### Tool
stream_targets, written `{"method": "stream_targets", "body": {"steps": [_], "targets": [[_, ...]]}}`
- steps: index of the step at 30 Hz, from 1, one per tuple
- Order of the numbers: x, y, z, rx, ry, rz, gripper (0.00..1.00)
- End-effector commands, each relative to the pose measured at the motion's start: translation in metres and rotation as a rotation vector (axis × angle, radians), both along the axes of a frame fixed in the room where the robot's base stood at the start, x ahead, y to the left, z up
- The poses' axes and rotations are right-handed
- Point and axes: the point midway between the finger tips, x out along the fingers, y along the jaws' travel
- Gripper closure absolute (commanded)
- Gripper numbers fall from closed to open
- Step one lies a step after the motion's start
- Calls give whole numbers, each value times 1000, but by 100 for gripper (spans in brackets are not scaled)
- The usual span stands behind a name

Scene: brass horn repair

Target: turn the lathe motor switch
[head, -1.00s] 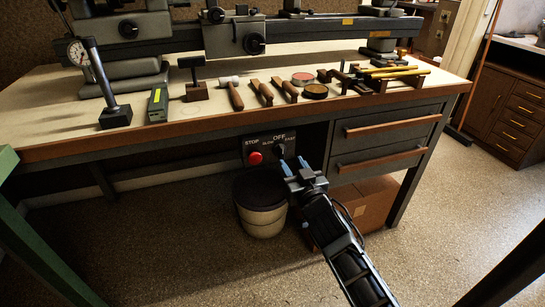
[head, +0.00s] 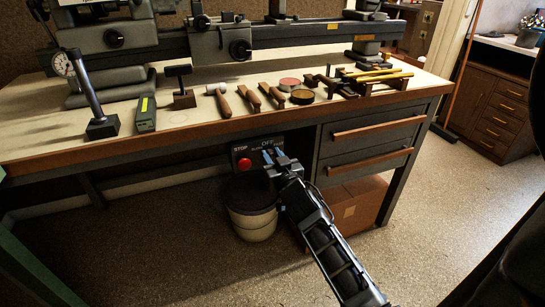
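The lathe motor switch panel (head: 240,150) is a dark plate under the bench's front edge. It bears a red stop button (head: 244,164) and white lettering: STOP at left, OFF at the top middle, with smaller words beside it. My gripper (head: 273,155) is in front of the panel's right part, with its two blue-tipped fingers pointing up toward it. A gap shows between the fingertips, and I see nothing held. The rotary knob is hidden behind the fingers. Whether the fingers touch it I cannot tell.
The bench (head: 190,134) carries the lathe (head: 290,38) and several hand tools. A bucket (head: 251,221) stands below the panel. Drawers (head: 372,130) and a cardboard box (head: 350,207) are to the right. Open floor lies in front.

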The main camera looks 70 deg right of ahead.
Motion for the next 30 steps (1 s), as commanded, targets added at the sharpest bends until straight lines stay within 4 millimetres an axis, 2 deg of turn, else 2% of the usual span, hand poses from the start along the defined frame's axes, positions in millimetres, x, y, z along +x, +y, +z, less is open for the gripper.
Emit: {"method": "stream_targets", "body": {"steps": [1, 9, 20, 30], "targets": [[0, 0, 0, 0, 0, 0, 75], [0, 0, 0, 0, 0, 0, 100], [0, 1, 0, -9, 11, 1, 100], [3, 3, -1, -123, 141, 1, 100]]}}
